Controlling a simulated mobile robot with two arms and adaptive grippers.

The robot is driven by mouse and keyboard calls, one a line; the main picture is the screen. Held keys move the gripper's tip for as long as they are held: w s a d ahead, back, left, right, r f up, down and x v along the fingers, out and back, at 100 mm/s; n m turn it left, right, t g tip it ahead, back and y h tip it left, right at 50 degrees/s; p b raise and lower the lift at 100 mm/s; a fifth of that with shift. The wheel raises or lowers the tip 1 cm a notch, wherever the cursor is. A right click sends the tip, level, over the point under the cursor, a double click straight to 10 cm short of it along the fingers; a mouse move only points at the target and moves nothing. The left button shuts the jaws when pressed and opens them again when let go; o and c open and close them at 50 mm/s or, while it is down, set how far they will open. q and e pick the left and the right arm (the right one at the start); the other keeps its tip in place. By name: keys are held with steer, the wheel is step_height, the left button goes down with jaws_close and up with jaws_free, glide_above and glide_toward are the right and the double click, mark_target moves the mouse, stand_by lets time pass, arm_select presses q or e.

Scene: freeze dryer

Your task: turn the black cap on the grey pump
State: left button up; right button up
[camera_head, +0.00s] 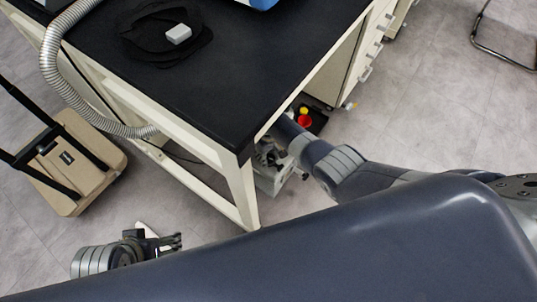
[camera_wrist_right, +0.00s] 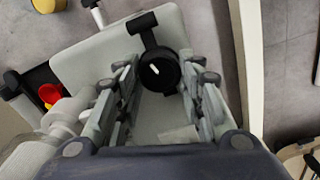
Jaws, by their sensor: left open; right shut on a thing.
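The grey pump (camera_wrist_right: 90,58) is under the bench in the right wrist view, with its pale body between and beyond my fingers. The black cap (camera_wrist_right: 160,72) is round, with a white mark and a short black bar beside it. My right gripper (camera_wrist_right: 165,92) is shut on the black cap, one finger on each side; the exact contact is hard to see. In the head view my right arm reaches under the bench edge to the pump (camera_head: 272,183), and the bench hides part of both. My left gripper (camera_head: 178,242) is open and empty above the floor.
The black-topped bench (camera_head: 225,65) has pale legs, one close to the pump. A ribbed hose (camera_head: 50,75) hangs on its left. A beige wheeled case (camera_head: 75,170) stands at left. Red (camera_wrist_right: 48,94) and yellow (camera_wrist_right: 12,83) parts lie beside the pump.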

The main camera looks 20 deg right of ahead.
mark_target(269, 158)
stand_by(0.5)
steer(key=o, duration=1.1)
steer(key=shift+c, duration=0.2)
step_height(269, 158, up, 12)
stand_by(0.4)
